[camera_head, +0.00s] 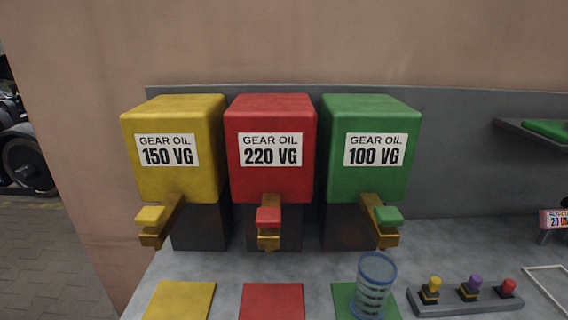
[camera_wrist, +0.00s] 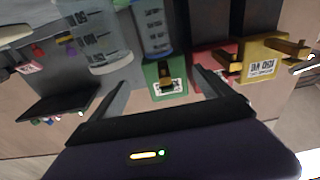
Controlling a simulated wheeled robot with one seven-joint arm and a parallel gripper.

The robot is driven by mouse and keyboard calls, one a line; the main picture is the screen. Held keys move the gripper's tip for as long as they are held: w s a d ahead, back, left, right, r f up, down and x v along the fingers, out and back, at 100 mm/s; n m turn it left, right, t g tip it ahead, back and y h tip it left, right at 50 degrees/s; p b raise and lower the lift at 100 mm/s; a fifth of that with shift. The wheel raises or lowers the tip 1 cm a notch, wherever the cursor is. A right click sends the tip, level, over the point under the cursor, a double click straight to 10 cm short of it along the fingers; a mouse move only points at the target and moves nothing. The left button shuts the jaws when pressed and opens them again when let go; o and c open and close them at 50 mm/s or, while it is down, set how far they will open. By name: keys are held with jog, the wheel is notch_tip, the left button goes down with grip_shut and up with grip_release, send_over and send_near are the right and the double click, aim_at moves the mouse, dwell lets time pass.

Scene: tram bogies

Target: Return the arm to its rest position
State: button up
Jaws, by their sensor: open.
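My gripper (camera_wrist: 162,76) shows only in the wrist view, where its two dark fingers are spread apart with nothing held between them. Behind the gap lies the green dispenser (camera_wrist: 165,92), seen upside down. My arm is not visible in the head view. There, a clear blue-rimmed beaker (camera_head: 373,285) stands upright on the green mat (camera_head: 342,300), in front of the green gear oil dispenser (camera_head: 367,180). Two clear graduated vessels, one larger (camera_wrist: 95,40) and one smaller (camera_wrist: 155,28), show beyond the fingers in the wrist view.
Yellow (camera_head: 172,178) and red (camera_head: 270,185) dispensers stand left of the green one. Yellow (camera_head: 180,300) and red (camera_head: 272,302) mats lie before them. A shelf (camera_head: 530,128) juts out at the right.

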jog(key=s+f+g, duration=0.2)
jog(key=s, duration=0.9)
jog(key=s+f+g, duration=0.2)
jog(key=s+f, duration=0.1)
jog(key=s, duration=0.7)
jog(key=shift+s+d+f, duration=0.25)
jog(key=shift+s+d, duration=0.05)
jog(key=shift+s, duration=0.05)
